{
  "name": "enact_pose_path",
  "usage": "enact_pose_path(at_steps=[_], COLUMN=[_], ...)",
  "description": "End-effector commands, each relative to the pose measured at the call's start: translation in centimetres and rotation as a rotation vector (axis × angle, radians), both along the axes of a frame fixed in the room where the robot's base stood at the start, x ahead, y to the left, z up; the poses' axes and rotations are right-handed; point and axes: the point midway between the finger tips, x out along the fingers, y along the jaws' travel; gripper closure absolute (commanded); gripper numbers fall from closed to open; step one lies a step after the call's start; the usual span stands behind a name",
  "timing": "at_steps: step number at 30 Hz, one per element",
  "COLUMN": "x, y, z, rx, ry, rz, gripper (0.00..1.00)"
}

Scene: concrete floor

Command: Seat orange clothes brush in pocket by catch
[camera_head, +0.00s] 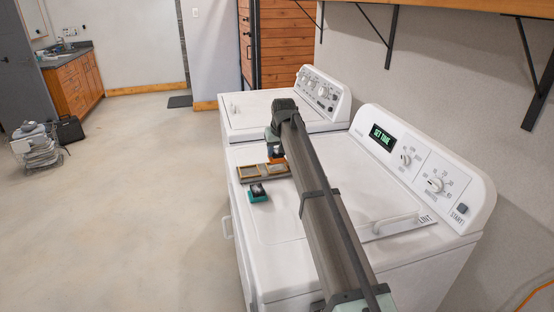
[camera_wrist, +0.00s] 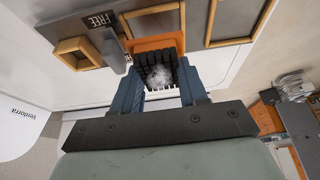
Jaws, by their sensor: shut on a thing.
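My gripper (camera_wrist: 161,84) is shut on the orange clothes brush (camera_wrist: 158,43), whose black bristles and pale lint face the wrist camera. A grey tray (camera_wrist: 192,20) with wood-framed pockets lies beyond the brush in the wrist view. One small wooden frame (camera_wrist: 82,55) is at its left, by a "FREE" label (camera_wrist: 102,20) and a grey upright piece (camera_wrist: 114,52), perhaps the catch. The head view shows the tray's wooden frames (camera_head: 262,170) on the white machine. I cannot tell whether the brush touches the tray.
The machine top (camera_head: 280,222) is mostly clear. A control panel (camera_head: 420,165) rises at the back, and a handled plate (camera_head: 397,224) lies right of my arm. A shelf bracket (camera_head: 540,85) hangs above.

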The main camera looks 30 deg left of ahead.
Motion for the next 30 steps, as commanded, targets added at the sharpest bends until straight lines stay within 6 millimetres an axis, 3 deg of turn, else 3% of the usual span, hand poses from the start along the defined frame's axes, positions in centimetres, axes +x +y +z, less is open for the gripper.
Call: enact_pose_path(at_steps=[9, 21, 22, 25, 30], x=[0.0, 0.0, 0.0, 0.0, 0.0], y=[0.0, 0.0, 0.0, 0.0, 0.0], z=[-3.4, -3.8, -3.8, -3.8, -3.8], rx=[-0.001, 0.0, 0.0, 0.0, 0.0], ry=[0.001, 0.0, 0.0, 0.0, 0.0], rz=[0.0, 0.0, 0.0, 0.0, 0.0], gripper=[0.89, 0.89, 0.56, 0.47, 0.47])
